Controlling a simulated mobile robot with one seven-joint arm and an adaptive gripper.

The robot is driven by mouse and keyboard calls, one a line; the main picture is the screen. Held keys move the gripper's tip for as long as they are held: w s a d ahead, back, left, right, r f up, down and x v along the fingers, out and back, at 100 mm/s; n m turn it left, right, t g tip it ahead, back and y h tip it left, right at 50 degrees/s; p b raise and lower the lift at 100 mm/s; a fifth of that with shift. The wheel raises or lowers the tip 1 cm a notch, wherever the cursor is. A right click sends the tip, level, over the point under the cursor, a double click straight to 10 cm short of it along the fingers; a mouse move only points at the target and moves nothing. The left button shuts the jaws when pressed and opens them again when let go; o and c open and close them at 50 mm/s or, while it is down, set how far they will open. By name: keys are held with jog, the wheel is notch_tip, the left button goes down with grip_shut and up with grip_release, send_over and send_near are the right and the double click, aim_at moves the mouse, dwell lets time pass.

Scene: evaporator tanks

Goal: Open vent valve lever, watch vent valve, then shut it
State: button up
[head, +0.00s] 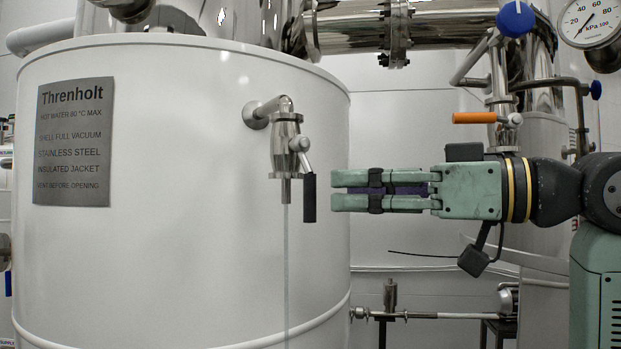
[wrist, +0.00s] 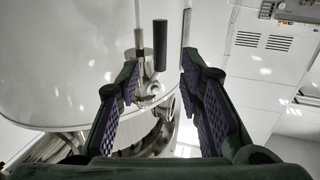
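A small steel valve (head: 285,135) on the white tank (head: 180,255), which looks like the vent valve, has a black-gripped lever (head: 309,197) hanging straight down. A thin pale vertical line (head: 286,260) runs down from its outlet; it looks like a stream of liquid. My gripper (head: 333,190) points left at the lever's height, its fingertips just right of the lever with a small gap in the head view. In the wrist view my gripper (wrist: 160,68) is open and empty, with the black lever (wrist: 160,45) ahead between the fingertip lines.
A sign plate (head: 76,140) is on the tank's left. An orange-handled lever (head: 474,118) and a blue knob (head: 515,18) sit on pipework above my gripper. A round gauge (head: 592,20) is at top right. A thin pipe (head: 450,315) runs low behind.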

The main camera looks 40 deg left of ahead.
aim_at(310, 190)
jog(key=p+x, duration=0.1)
jog(key=x, duration=0.5)
jog(key=shift+s+a+p, duration=0.1)
jog(key=shift+a+p, duration=0.2)
jog(key=shift+a, duration=0.1)
jog(key=shift+c, duration=0.6)
grip_shut()
